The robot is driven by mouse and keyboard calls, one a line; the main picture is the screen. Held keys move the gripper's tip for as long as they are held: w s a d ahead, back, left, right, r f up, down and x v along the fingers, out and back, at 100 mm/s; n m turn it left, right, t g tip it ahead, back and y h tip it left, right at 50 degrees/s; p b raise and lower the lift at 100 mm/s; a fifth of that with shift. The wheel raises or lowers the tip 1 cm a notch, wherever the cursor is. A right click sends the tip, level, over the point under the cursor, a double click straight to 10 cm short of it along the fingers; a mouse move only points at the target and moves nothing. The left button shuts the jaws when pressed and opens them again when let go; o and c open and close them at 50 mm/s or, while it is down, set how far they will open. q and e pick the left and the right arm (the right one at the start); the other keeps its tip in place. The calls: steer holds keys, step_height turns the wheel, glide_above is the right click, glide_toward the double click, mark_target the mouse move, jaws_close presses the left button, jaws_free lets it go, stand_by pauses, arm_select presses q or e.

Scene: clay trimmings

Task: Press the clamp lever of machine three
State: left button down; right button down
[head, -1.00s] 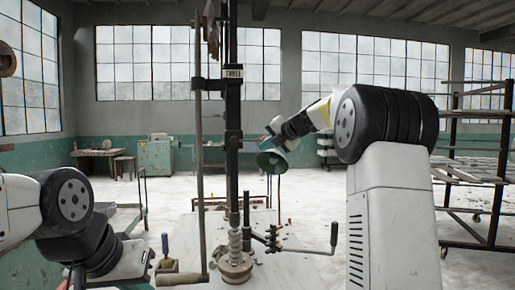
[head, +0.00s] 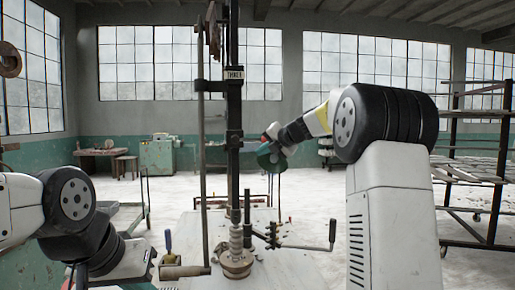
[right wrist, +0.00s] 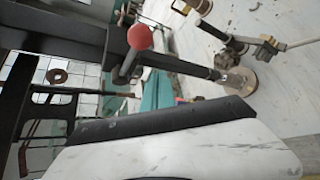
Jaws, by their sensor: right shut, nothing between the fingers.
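Machine three, a dark upright column (head: 233,110) with a label reading THREE (head: 234,73), stands in front of me over a worn screw and round base (head: 237,263). A red ball knob on a dark rod shows large in the right wrist view (right wrist: 140,37); in the head view a small red spot shows beside my right gripper. I cannot tell for sure which lever is the clamp lever. My right gripper (head: 270,150) is shut and empty, right of the column, its fingertips hard to make out. My left gripper (head: 76,277) is low at the left edge, partly cut off.
A crank with a black handle (head: 332,231) sticks out right of the base. A shelf rack (head: 490,150) stands right; a green cabinet (head: 157,156) stands far left.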

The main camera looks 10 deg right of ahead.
steer(key=a+r+v, duration=0.1)
steer(key=v, duration=0.7)
steer(key=shift+a, duration=0.1)
steer(key=s+d+r+m+t+h, duration=0.1)
steer(key=s+d+r+m+t, duration=0.2)
steer(key=r+m, duration=0.45)
steer(key=s+d+f+m+t+h, duration=0.1)
steer(key=s+d+f+m+h, duration=0.1)
steer(key=s+d+m+h, duration=0.3)
steer(key=s+f+m+t+h, duration=0.1)
steer(key=s+f+m, duration=0.2)
steer(key=m, duration=0.4)
steer(key=s+a+f+m+g+y, duration=0.1)
steer(key=s+a+f+m+g, duration=0.2)
steer(key=s+f, duration=0.5)
steer(key=s+a+f+m+g, duration=0.3)
steer(key=s+f+m+g, duration=0.1)
steer(key=s+f, duration=0.4)
steer(key=s+a+f+m+g+y, duration=0.1)
steer(key=s+a+f+m+g, duration=0.2)
steer(key=s+f, duration=0.6)
steer(key=shift+s+m+y, duration=0.3)
steer(key=shift+s+m, duration=0.05)
steer(key=shift+s, duration=0.4)
